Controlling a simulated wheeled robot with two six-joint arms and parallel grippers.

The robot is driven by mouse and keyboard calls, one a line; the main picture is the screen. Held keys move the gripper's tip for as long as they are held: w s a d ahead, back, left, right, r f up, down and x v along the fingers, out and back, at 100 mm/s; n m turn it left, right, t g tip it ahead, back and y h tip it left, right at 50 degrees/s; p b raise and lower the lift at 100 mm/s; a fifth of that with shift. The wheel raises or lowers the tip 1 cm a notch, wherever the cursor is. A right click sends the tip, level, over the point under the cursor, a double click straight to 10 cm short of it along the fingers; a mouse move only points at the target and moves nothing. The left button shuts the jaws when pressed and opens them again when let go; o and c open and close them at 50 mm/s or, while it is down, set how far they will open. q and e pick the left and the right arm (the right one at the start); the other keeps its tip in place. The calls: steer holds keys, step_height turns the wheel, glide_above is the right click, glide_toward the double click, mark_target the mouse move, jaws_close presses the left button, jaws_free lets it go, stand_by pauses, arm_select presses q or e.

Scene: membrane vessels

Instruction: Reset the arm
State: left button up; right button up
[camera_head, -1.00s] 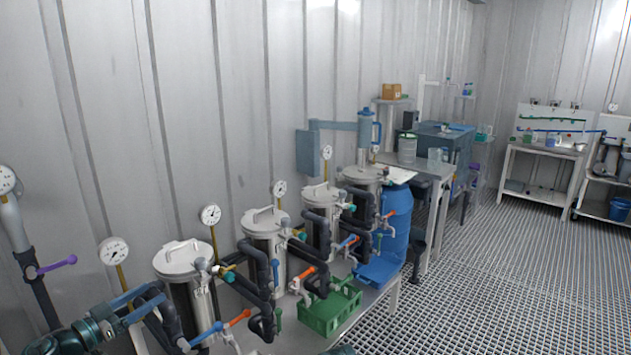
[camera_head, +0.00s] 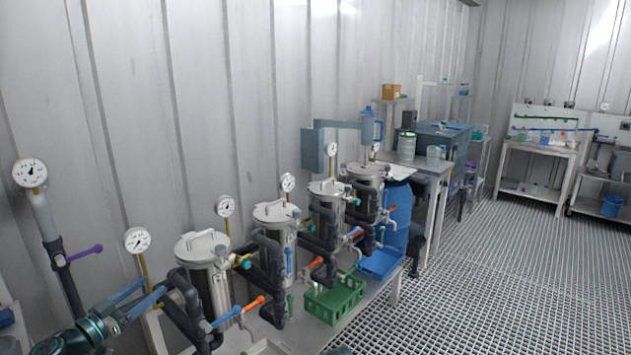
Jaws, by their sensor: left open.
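My left arm comes in at the bottom left. Its gripper (camera_head: 150,292) has two blue fingers spread apart, open with nothing seen between them. It shows in front of the pipework of the nearest steel vessel (camera_head: 204,272); I cannot tell whether it touches anything. Several lidded steel vessels stand in a row along the wall, among them a second one (camera_head: 277,217). My right gripper is not in view; a small dark teal piece at the bottom edge may be part of my right arm.
Pressure gauges (camera_head: 136,240) and dark pipes with coloured valve handles (camera_head: 226,317) crowd the row. A green crate (camera_head: 334,304) and a blue tray (camera_head: 380,264) lie beside it. A blue barrel (camera_head: 397,215) stands behind. The grated floor (camera_head: 490,290) at right is clear.

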arm_select(q)
steer(key=w+d+r+n+t+y, duration=0.25)
steer(key=w+n+y, duration=0.35)
steer(key=w+y, duration=0.3)
steer(key=s+d+f+g+y, duration=0.1)
steer(key=s+d+f+g, duration=0.5)
steer(key=d+f, duration=0.4)
steer(key=s+d+f+g+y, duration=0.2)
steer(key=s+d+f+g, duration=0.35)
steer(key=d+f, duration=0.5)
steer(key=s+d+f+m+g+h, duration=0.1)
steer(key=s+d+f+m+g, duration=0.15)
steer(key=s+d+g, duration=0.35)
steer(key=s+d+f+m+g+h, duration=0.1)
steer(key=s+d+f, duration=0.25)
steer(key=s, duration=0.55)
step_height(320, 180, up, 14)
steer(key=s+d+g+p, duration=0.1)
steer(key=p, duration=1.1)
steer(key=shift+s+d+f+m+h, duration=0.15)
steer(key=shift+d+f+m+h, duration=0.1)
steer(key=shift+d+m+h, duration=0.1)
